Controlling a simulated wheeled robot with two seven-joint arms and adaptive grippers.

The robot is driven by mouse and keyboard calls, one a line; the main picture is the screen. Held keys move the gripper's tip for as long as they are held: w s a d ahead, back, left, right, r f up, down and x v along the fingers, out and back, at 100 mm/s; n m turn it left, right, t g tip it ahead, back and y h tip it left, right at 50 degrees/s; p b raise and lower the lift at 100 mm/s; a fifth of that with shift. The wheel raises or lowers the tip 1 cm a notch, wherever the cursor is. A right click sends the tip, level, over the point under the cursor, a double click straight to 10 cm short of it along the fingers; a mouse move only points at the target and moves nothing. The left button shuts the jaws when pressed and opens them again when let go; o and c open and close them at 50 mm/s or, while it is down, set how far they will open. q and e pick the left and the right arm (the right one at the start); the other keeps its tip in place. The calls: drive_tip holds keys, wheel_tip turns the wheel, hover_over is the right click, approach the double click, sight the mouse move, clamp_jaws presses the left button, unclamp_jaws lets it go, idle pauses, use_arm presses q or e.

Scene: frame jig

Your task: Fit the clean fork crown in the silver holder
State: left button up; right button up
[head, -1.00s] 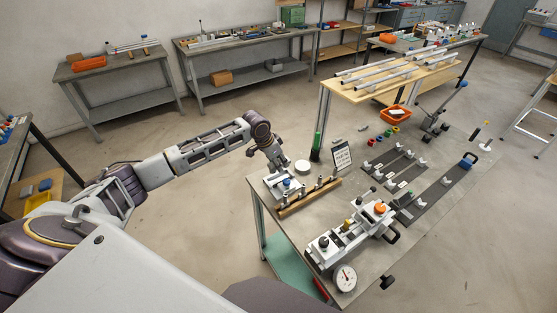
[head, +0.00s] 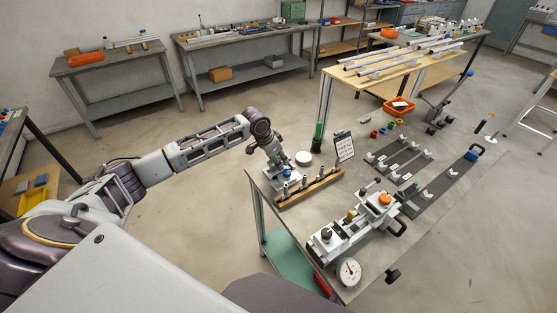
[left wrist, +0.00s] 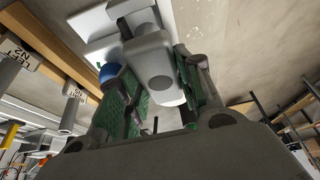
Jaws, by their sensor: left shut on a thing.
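My left gripper (head: 279,171) is at the near left end of the workbench, low over a pale base with a blue knob. In the left wrist view my gripper (left wrist: 160,105) has its green-padded fingers shut on a light grey part (left wrist: 151,58) with a rounded end, perhaps the fork crown. The blue knob (left wrist: 110,72) is close beside one finger. The pale base (left wrist: 95,22) lies behind the grey part; whether they touch is unclear. A silver fixture (head: 345,236) with orange and black knobs stands on the bench. I cannot tell which is the silver holder. My right gripper is out of view.
A wooden rack (head: 308,189) with several grey posts is just in front of the gripper. A round white disc (head: 303,158), a green bottle (head: 318,135) and a sign (head: 344,147) stand behind. A dial gauge (head: 348,271) is at the front edge. Dark rails (head: 440,183) lie to the right.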

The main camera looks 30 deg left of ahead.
use_arm(q)
drive_tip(key=shift+f+b, duration=0.9)
drive_tip(key=shift+b, duration=0.15)
drive_tip(key=shift+s+f+p, duration=0.1)
drive_tip(key=shift+p, duration=0.25)
drive_tip(key=shift+f, duration=0.2)
drive_tip(key=shift+s+d+f, duration=0.1)
drive_tip(key=shift+s+f, duration=0.1)
drive_tip(key=shift+f, duration=0.05)
drive_tip(key=o, duration=1)
drive_tip(key=shift+o, duration=1)
drive_tip(key=shift+w+f, duration=0.15)
